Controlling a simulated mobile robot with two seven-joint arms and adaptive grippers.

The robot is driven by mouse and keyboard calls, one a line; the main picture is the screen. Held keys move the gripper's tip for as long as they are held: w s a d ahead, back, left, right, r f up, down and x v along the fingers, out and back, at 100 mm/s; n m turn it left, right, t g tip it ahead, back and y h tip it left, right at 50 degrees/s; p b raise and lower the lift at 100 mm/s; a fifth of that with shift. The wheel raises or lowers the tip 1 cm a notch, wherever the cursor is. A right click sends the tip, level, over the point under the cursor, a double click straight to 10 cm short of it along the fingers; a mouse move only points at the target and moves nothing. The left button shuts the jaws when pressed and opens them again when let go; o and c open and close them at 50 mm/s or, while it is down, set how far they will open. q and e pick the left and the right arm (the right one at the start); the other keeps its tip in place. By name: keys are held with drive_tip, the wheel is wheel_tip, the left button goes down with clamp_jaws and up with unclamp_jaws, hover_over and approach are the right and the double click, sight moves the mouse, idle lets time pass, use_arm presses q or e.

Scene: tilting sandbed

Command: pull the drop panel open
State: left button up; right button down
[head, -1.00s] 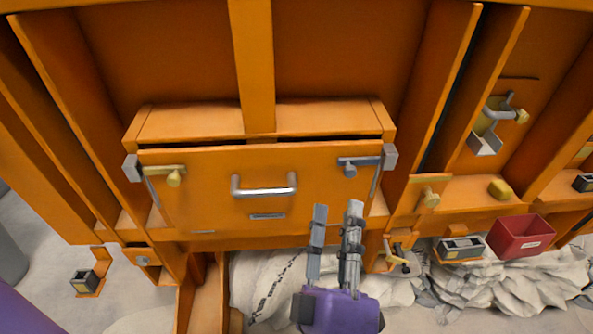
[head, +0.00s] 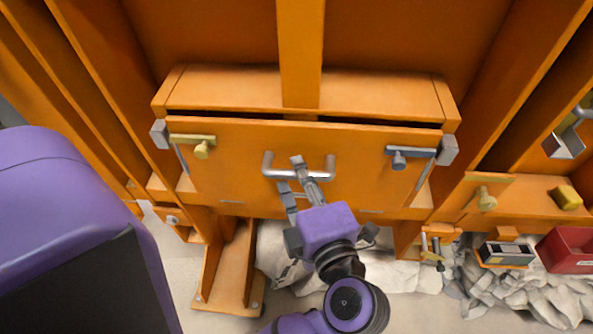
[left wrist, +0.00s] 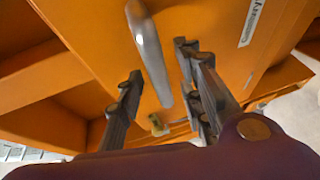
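The drop panel (head: 240,150) is a wide orange flap with a dark gap along its top edge. Its silver bar handle (head: 322,174) is at the middle of the front; the handle also shows in the left wrist view (left wrist: 150,50). My left gripper (head: 290,174) is at the handle, its grey fingers overlapping the bar in the head view. In the left wrist view the fingers (left wrist: 158,65) are apart, with the bar showing between them. Whether they touch it I cannot tell. My right gripper is not in view.
A yellow-knobbed latch (head: 200,149) is at the panel's upper left and a grey-knobbed one (head: 398,160) at its upper right. An orange post (head: 300,60) stands above. A red bin (head: 570,250) and pale rubble (head: 515,295) lie at lower right.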

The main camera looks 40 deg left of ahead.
use_arm(q)
drive_tip(key=shift+w+a, duration=0.35)
drive_tip(key=shift+a, duration=0.15)
clamp_jaws()
